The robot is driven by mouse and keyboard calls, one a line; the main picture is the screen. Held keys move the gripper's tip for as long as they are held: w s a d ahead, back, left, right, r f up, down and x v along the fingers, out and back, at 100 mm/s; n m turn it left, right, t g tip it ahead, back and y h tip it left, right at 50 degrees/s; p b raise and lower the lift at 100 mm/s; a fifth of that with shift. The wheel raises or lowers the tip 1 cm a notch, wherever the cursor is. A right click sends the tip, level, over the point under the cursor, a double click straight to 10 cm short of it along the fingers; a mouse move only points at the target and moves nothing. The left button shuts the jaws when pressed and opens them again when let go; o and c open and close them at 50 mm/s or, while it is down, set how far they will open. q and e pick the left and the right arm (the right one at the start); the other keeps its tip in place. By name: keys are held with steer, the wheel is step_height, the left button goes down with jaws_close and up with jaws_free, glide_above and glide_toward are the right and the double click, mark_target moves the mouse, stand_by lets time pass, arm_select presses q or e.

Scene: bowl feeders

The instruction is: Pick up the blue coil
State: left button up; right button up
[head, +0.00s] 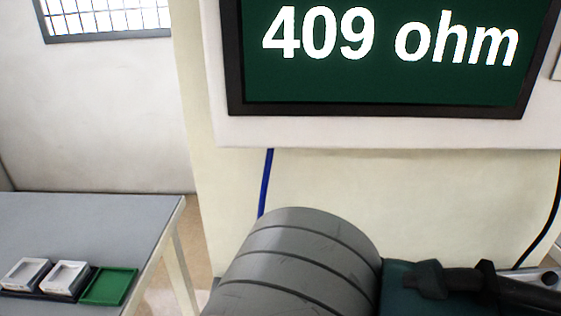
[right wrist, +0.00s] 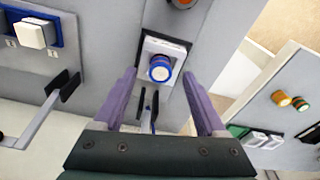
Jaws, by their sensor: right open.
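The blue coil (right wrist: 160,68) is a small round piece with a blue ring and a pale top. In the right wrist view it sits in a white holder (right wrist: 171,47) on a grey panel. My right gripper (right wrist: 158,73) is open, with one purple finger on each side of the coil and a visible gap to both. Whether the fingertips are level with the coil in depth I cannot tell. The coil does not show in the head view. My left gripper is in neither view.
A bracket with a black end (right wrist: 65,86) and a white block (right wrist: 34,33) are left. A screen (head: 390,60) reads "409 ohm"; a green tray (head: 109,286) is left.

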steer(key=shift+w+f, duration=0.15)
steer(key=shift+f, duration=0.8)
jaws_close()
